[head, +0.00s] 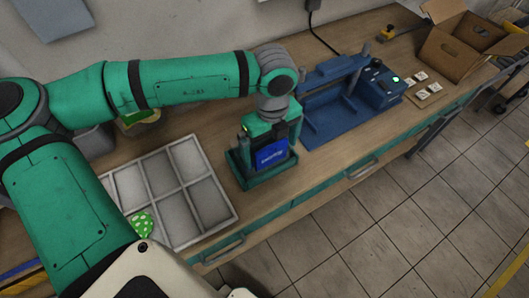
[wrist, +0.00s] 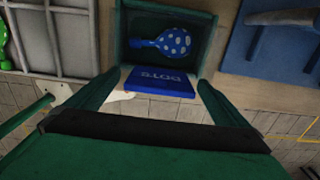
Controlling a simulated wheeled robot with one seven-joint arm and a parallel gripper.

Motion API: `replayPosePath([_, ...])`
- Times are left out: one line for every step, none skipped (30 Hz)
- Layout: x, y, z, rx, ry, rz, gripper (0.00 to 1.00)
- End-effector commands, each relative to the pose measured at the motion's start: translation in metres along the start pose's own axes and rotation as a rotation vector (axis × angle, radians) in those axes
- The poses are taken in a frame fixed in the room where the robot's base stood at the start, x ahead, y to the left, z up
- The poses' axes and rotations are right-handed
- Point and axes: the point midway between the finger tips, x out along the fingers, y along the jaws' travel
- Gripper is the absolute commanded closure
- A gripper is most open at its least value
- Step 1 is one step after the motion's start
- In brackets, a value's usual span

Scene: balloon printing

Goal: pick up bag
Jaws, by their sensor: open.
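A blue panel with white lettering (wrist: 160,82), which seems to read DOTS upside down, lies between my gripper's fingers in the wrist view. It also shows in the head view (head: 273,153) at the front of a green tray (head: 262,179). I cannot tell whether it is a bag or a label on the tray. A blue balloon with white dots (wrist: 171,44) lies inside the tray. My gripper (wrist: 155,84) is open above the tray's front side, fingers left and right of the panel. Contact is unclear. No other thing is plainly a bag.
A grey compartment tray (head: 172,187) stands to the left, with a green dotted balloon (head: 142,224) at its front corner. A blue press (head: 330,100) and blue box (head: 380,88) stand to the right. A cardboard box (head: 462,52) is at the far right.

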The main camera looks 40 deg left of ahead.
Motion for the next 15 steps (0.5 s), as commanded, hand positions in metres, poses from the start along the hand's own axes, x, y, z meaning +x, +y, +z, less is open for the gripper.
replayPosePath([0.0025, 0.0002, 0.0001, 0.000, -0.001, 0.001, 0.00])
replayPosePath([0.0035, 0.0001, 0.0001, 0.000, -0.001, 0.000, 0.00])
replayPosePath([0.0042, 0.0001, 0.0002, 0.000, -0.001, 0.000, 0.00])
replayPosePath([0.0043, 0.0001, 0.0002, 0.000, -0.001, 0.000, 0.00])
replayPosePath([0.0043, 0.0001, 0.0003, 0.000, -0.001, 0.000, 0.00])
replayPosePath([0.0042, 0.0001, 0.0003, 0.000, -0.001, -0.001, 0.00])
replayPosePath([0.0041, 0.0001, 0.0003, 0.000, -0.001, -0.001, 0.00])
replayPosePath([0.0040, 0.0001, 0.0004, 0.000, -0.001, -0.001, 0.00])
replayPosePath([0.0040, 0.0003, 0.0005, -0.001, -0.001, -0.001, 0.05])
replayPosePath([0.0040, 0.0006, 0.0007, -0.001, -0.001, -0.001, 0.12])
replayPosePath([0.0039, 0.0006, 0.0007, -0.001, -0.001, 0.000, 0.19])
replayPosePath([0.0039, 0.0006, 0.0007, -0.001, -0.001, 0.000, 0.29])
replayPosePath([0.0038, 0.0006, 0.0008, -0.001, -0.001, 0.000, 0.36])
replayPosePath([0.0038, 0.0006, 0.0008, -0.001, -0.001, 0.000, 0.43])
replayPosePath([0.0038, 0.0006, 0.0007, -0.001, -0.001, 0.000, 0.53])
